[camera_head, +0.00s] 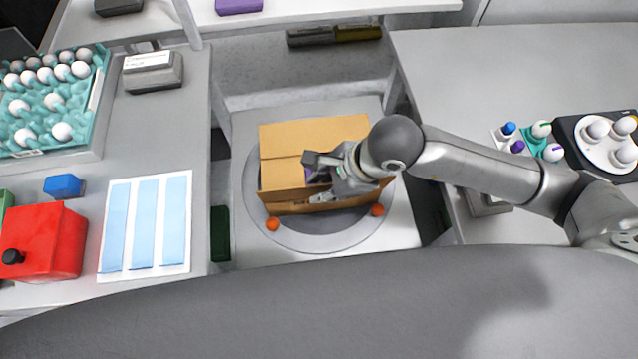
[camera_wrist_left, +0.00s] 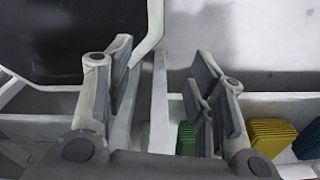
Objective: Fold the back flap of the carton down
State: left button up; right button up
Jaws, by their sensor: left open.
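The brown cardboard carton (camera_head: 283,140) sits on a round grey turntable (camera_head: 258,222) in the middle of the head view. A broad tan panel spans its back and a second one lies in front of it, with a seam between them. My right gripper (camera_head: 318,178) reaches in from the right, over the carton's front middle. It hides part of the carton's top and front, and I cannot tell whether its fingers touch the cardboard. A small purple patch shows beside its fingers. My left gripper (camera_wrist_left: 162,85) is open and empty in the left wrist view, away from the carton.
A teal egg tray (camera_head: 88,110), red box (camera_head: 55,240) and blue-striped sheet (camera_head: 130,225) are on the left counter. Bottles and a plate of eggs stand at right.

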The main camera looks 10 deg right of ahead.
jog(key=x, duration=0.2)
jog(key=shift+a+f, duration=0.15)
jog(key=shift+f, duration=0.15)
jog(key=shift+w+f, duration=0.1)
jog(key=shift+c, duration=0.4)
pick_arm(q)
jog(key=shift+w+d+r, duration=0.1)
jog(key=shift+w+r, duration=0.05)
jog(key=shift+w, duration=0.35)
jog(key=shift+w+r, duration=0.15)
jog(key=shift+w, duration=0.35)
pick_arm(e)
grip_shut()
